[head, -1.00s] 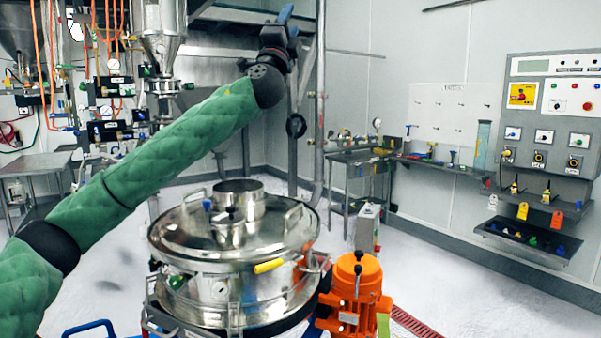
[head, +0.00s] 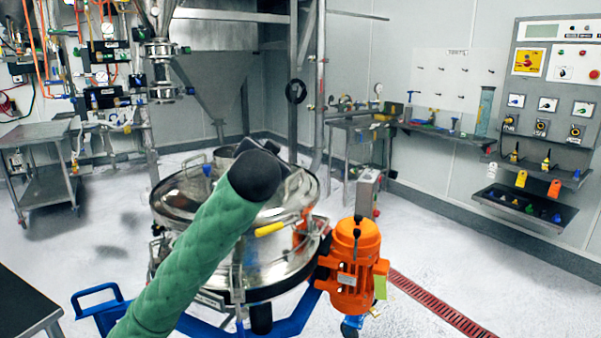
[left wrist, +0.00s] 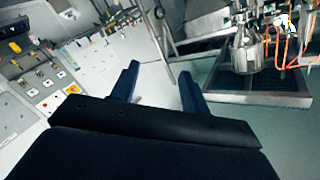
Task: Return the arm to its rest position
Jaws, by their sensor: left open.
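My left arm in green padding rises from the bottom of the head view across the front of the steel sifter (head: 190,187). Its dark wrist end overlaps the sifter's lid, and its fingers cannot be made out there. In the left wrist view my left gripper (left wrist: 160,87) shows two dark blue fingers spread apart with nothing between them, so it is open and empty. My right gripper is in neither view. The arm hides part of the sifter's lid and front side.
An orange motor (head: 355,265) stands at the sifter's right. A blue frame (head: 98,298) lies low at the left. A steel cart (head: 45,155) stands at the left and a dark tabletop (head: 18,308) at the lower left. The white floor (head: 470,270) at the right is mostly open.

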